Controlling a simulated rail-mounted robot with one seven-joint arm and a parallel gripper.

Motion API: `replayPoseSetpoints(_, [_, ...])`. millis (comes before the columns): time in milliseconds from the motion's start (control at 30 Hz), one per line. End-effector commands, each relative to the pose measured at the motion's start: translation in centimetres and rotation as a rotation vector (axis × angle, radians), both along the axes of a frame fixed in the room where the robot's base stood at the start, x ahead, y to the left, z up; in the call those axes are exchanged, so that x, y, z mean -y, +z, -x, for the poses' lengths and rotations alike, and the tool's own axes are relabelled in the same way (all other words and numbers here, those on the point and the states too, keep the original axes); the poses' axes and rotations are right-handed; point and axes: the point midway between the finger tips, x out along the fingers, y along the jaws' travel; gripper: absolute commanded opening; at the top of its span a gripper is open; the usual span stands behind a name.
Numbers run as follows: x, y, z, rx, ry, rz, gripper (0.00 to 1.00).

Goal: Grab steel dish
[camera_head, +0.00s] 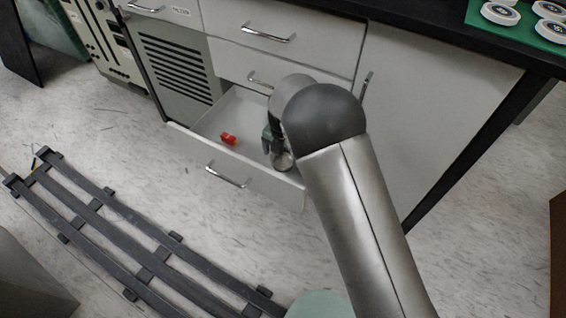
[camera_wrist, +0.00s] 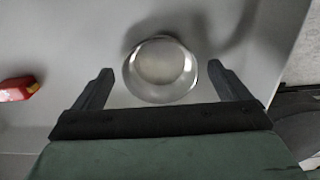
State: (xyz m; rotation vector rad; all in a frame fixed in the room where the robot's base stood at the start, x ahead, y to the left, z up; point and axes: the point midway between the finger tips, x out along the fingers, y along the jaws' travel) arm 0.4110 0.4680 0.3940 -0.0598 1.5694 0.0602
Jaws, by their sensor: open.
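The steel dish (camera_wrist: 160,68) is a small round shiny bowl on the floor of the open bottom drawer. In the head view the dish (camera_head: 283,161) shows at the right end of the drawer, partly covered by my gripper and arm. My gripper (camera_wrist: 160,88) is open, with one dark finger on each side of the dish in the wrist view and nothing held. In the head view my gripper (camera_head: 272,148) reaches down into the drawer. I cannot tell whether the fingers touch the dish.
A red object (camera_head: 228,139) lies in the drawer (camera_head: 240,170) left of the dish and also shows in the wrist view (camera_wrist: 18,88). The drawer walls surround the gripper. A dark slatted rack (camera_head: 130,240) lies on the floor at left. White round items (camera_head: 500,13) sit on the counter.

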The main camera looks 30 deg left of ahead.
Motion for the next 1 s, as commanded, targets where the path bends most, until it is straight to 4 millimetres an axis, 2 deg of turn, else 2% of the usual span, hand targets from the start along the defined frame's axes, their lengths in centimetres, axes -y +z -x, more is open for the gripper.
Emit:
replayPoseSetpoints(67, [0.0,0.1,0.0,0.0,0.0,0.0,0.96])
replayPoseSetpoints(233, [0.0,0.1,0.0,0.0,0.0,0.0,0.48])
replayPoseSetpoints(667, [0.0,0.7,0.0,0.0,0.001,-0.001,0.47])
replayPoseSetpoints(867, [0.0,3.3,-0.1,0.001,-0.001,-0.003,0.47])
replayPoseSetpoints(1000, [-0.1,6.7,-0.1,0.002,-0.001,-0.005,0.47])
